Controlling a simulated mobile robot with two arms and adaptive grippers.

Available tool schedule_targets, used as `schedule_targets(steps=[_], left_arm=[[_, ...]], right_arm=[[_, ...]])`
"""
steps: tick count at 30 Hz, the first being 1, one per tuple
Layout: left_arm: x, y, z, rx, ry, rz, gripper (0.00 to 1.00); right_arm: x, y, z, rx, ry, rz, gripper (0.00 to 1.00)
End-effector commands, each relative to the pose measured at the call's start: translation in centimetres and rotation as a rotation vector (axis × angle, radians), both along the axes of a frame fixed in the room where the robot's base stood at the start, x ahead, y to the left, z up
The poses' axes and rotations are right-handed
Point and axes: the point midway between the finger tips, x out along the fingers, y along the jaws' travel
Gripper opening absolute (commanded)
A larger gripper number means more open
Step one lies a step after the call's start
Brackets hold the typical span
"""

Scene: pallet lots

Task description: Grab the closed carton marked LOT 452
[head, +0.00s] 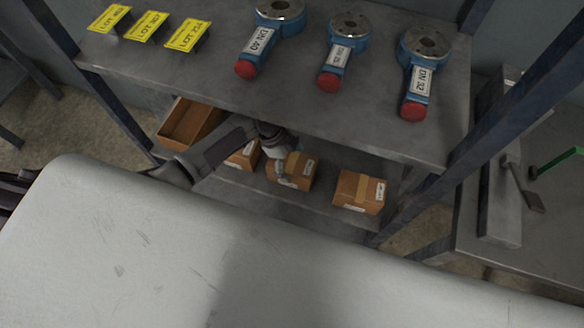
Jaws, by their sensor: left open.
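Three closed brown cartons stand on the lower shelf: a left one (244,158) partly behind my arm, a middle one (300,174), and a right one (361,191). Each has a white label, too small to read, so I cannot tell which is LOT 452. My left gripper (282,172) is open at the middle carton, its fingers over that carton's left part. I cannot tell whether they touch it. My right gripper is not in view.
An open, empty-looking brown box (190,123) stands left of the cartons. The upper shelf (290,105) overhangs them, bearing several yellow lot cards (149,27) and three blue valves with red ends (331,60). Dark posts (115,110) flank the rack. A grey bench (540,220) stands right.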

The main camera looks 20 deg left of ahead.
Motion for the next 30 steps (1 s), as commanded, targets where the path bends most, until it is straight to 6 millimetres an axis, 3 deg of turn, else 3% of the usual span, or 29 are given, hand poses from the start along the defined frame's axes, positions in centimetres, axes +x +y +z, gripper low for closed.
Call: schedule_targets(steps=[27,30], left_arm=[[0.03,0.06,-0.45,0.0,-0.001,0.0,1.0],[0.03,0.06,-0.45,0.0,-0.001,0.0,0.83]], right_arm=[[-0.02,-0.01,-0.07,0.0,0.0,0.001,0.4],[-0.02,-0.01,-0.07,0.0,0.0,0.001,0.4]])
